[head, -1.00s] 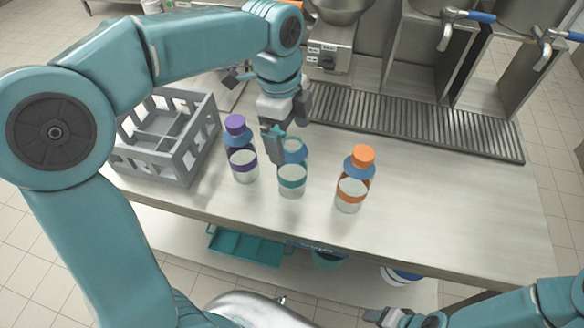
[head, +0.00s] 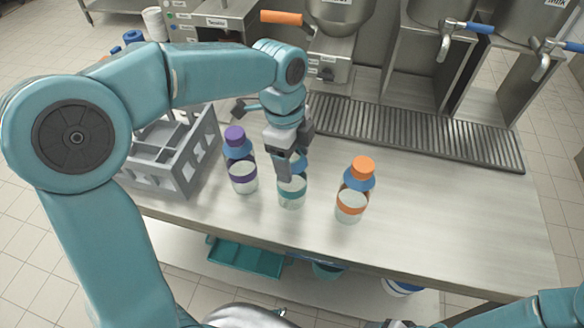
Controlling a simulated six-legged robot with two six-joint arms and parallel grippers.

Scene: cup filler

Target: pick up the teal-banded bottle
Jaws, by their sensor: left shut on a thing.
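The teal-banded bottle (head: 291,194) stands on the metal counter between two other bottles. It is clear with a teal band, and its top is hidden by my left gripper. My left gripper (head: 284,168) points down over its upper part and is shut on it. The bottle looks upright, and I cannot see a gap between it and the counter. My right gripper (head: 388,323) shows only in part at the bottom edge, and its fingers cannot be made out.
A purple-capped bottle (head: 241,174) stands close on the left, an orange-capped bottle (head: 354,201) on the right. A grey crate (head: 178,176) stands further left. Behind are a drain grate (head: 415,133) and dispensers with taps. The counter's right side is clear.

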